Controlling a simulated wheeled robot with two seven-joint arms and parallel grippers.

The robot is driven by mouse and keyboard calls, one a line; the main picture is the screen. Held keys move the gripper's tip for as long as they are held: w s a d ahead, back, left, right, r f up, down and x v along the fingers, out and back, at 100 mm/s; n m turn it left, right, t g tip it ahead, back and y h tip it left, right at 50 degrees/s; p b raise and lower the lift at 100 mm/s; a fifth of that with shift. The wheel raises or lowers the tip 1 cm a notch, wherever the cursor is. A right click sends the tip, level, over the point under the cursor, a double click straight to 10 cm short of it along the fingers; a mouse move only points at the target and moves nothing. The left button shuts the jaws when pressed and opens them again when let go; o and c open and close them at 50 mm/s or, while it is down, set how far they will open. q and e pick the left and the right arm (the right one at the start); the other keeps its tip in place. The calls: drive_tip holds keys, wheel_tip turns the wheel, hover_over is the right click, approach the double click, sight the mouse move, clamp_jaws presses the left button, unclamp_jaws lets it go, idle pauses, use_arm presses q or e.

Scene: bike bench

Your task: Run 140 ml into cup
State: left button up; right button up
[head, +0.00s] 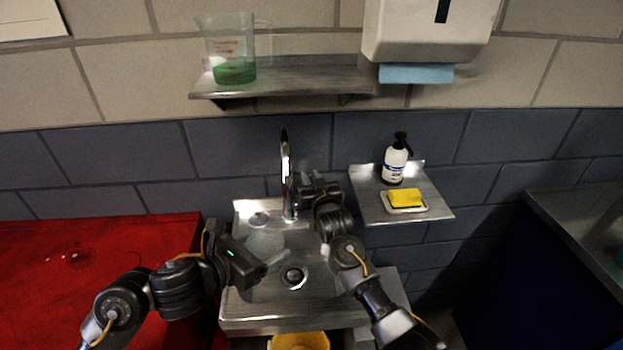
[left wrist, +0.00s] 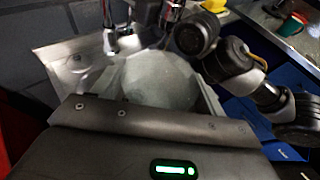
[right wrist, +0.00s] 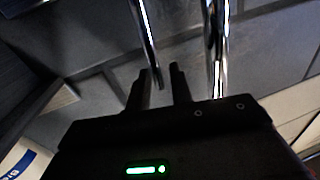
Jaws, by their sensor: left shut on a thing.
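A translucent, pale cup (head: 265,243) is over the steel sink, in front of the chrome faucet (head: 287,175). My left gripper (head: 264,268) is shut on the cup from the front left. The cup (left wrist: 160,82) fills the middle of the left wrist view, close below the faucet (left wrist: 110,25); I cannot tell its level or see running water. My right gripper (head: 318,187) is beside the faucet. In the right wrist view the fingers of my right gripper (right wrist: 162,85) are apart, with a thin chrome bar (right wrist: 146,40) reaching between them; contact is unclear.
A measuring jug (head: 232,60) with green liquid stands on the wall shelf (head: 310,80). A small shelf (head: 432,195) holds a bottle (head: 396,162) and a yellow sponge (head: 405,198). The sink drain (head: 293,277) is uncovered. A yellow bucket (head: 300,341) is below. A red surface (head: 60,285) is left.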

clamp_jaws()
drive_tip(key=shift+s+f+n+t+y, duration=0.15)
drive_tip(key=shift+s+n+t+y, duration=0.1)
drive_tip(key=shift+s+t, duration=0.5)
drive_tip(key=shift+s+f+n+t+y, duration=0.2)
drive_tip(key=shift+s+t, duration=0.4)
drive_tip(key=shift+t, duration=0.25)
drive_tip(key=shift+s+f+n+t+y, duration=0.15)
drive_tip(key=shift+s+t+y, duration=0.1)
drive_tip(key=shift+s+t, duration=0.5)
drive_tip(key=shift+o, duration=0.7)
unclamp_jaws()
